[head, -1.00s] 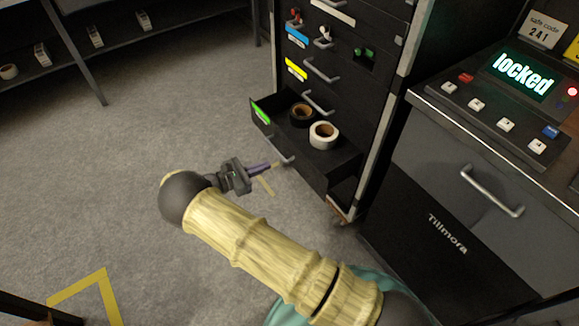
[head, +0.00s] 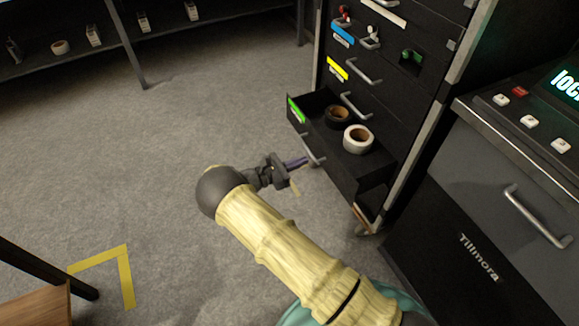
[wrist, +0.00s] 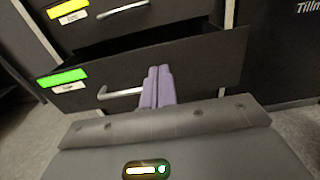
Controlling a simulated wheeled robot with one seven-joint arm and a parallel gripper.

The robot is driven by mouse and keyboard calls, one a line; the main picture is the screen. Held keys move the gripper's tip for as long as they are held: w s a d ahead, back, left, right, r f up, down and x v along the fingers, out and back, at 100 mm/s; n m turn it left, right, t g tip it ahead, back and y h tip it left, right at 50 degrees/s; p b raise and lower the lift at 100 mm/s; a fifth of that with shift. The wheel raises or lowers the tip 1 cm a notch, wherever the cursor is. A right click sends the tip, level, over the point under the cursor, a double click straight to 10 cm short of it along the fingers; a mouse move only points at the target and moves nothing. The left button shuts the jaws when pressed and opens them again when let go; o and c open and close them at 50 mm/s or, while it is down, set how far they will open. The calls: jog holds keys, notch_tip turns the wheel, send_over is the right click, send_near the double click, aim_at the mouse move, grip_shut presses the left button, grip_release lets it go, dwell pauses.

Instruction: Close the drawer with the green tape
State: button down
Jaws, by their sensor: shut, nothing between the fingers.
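The drawer with the green tape (head: 296,110) is pulled out of the black cabinet near its bottom. It holds a dark tape roll (head: 338,116) and a white tape roll (head: 358,139). Its front (wrist: 205,68) with the green tape (wrist: 62,77) and the silver handle (wrist: 120,92) shows in the wrist view. My gripper (head: 305,161) is shut and empty, with its purple fingers (wrist: 158,86) pointing at the drawer front, just right of the handle in the wrist view. I cannot tell whether the fingertips touch the front.
Closed drawers with yellow tape (head: 337,69) and blue tape (head: 342,35) sit above the open one. A grey Tillmora cabinet (head: 480,215) stands at the right. A wooden table (head: 35,300) is at the lower left.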

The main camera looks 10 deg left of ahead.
aim_at(330, 149)
jog(key=b+x, duration=0.1)
jog(key=x, duration=0.7)
jog(key=shift+w+d+b, duration=0.1)
jog(key=shift+b, duration=0.3)
jog(key=shift+w, duration=0.1)
